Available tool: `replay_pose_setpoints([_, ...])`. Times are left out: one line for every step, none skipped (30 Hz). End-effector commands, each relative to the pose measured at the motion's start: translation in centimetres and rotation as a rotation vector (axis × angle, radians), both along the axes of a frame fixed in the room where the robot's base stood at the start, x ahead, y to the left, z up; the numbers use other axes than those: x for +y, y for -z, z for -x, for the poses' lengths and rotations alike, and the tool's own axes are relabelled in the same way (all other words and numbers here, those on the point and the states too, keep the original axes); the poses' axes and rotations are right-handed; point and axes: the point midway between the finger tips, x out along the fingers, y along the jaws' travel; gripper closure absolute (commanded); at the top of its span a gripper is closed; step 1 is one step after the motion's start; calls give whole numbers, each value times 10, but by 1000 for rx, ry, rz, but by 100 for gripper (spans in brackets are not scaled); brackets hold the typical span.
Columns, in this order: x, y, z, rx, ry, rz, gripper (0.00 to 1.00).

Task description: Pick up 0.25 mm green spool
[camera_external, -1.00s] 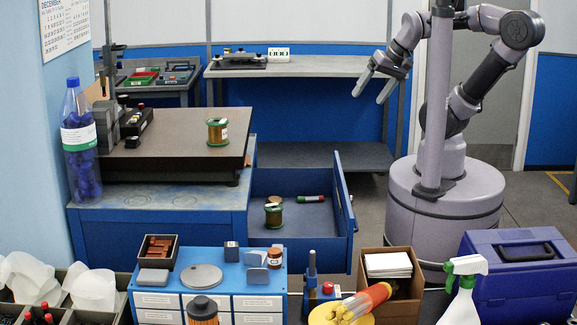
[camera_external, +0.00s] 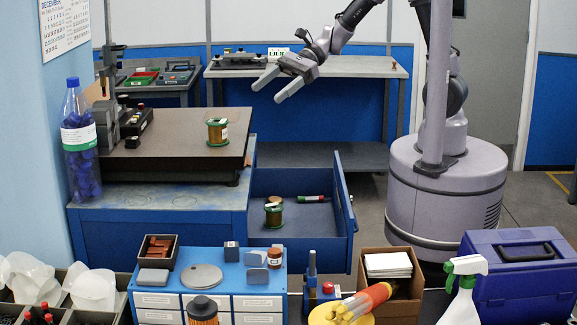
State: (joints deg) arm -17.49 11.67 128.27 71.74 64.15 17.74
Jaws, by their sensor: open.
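One spool with green flanges and copper-coloured wire (camera_external: 217,132) stands upright on the dark surface plate (camera_external: 170,150), near its right side. Another green-flanged spool (camera_external: 273,216) stands in the open blue drawer (camera_external: 305,222) below and to the right. The labels are too small to read, so I cannot tell which is 0.25 mm. My gripper (camera_external: 268,92) is open and empty. It hangs in the air, above and to the right of the spool on the plate in the picture, its fingers pointing left and down. It touches neither spool.
A measuring stand (camera_external: 107,100) and a blue-capped bottle (camera_external: 80,140) are at the plate's left. A grey side table (camera_external: 340,68) stands behind. Much of the plate's right half is clear.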

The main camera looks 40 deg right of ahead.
Motion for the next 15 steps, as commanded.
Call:
replay_pose_setpoints([13,3,-10,75,44,-39,29])
replay_pose_setpoints([19,6,-15,109,69,-59,29])
replay_pose_setpoints([24,9,-20,142,94,-80,29])
replay_pose_setpoints([28,12,-23,157,105,-89,29])
replay_pose_setpoints([33,15,-25,166,112,-95,29])
replay_pose_setpoints([41,20,-26,170,115,-97,29])
replay_pose_setpoints([48,23,-27,168,113,-97,29])
replay_pose_setpoints([56,28,-28,168,113,-97,29])
replay_pose_setpoints([67,33,-29,167,112,-97,29])
replay_pose_setpoints([76,37,-30,167,112,-95,29])
replay_pose_setpoints([84,41,-32,167,112,-96,29])
replay_pose_setpoints([95,45,-33,167,113,-95,29])
replay_pose_setpoints([103,49,-34,167,113,-95,29])
replay_pose_setpoints([110,51,-36,165,113,-96,29])
replay_pose_setpoints([118,55,-37,165,113,-94,29])
